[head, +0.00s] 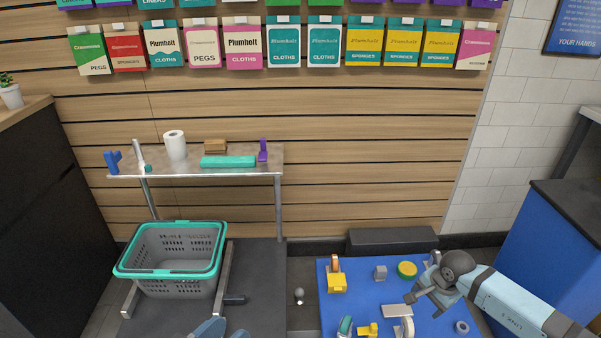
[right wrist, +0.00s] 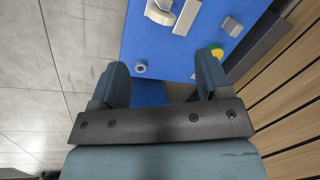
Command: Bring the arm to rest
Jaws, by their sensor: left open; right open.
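My right arm comes in from the right in the head view, and its gripper (head: 420,290) is over the right part of a blue surface (head: 440,318). In the right wrist view, the two blue fingers of this gripper (right wrist: 162,75) stand wide apart with nothing held between them. The blue surface lies beyond them. My left gripper (head: 223,330) shows only as two blue fingertips at the bottom edge of the head view, apart and with nothing seen between them. The rest of it is out of frame.
A grey basket (head: 175,286) with teal rim stands left, near a metal table (head: 190,171). A blue cabinet (head: 550,250) stands right.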

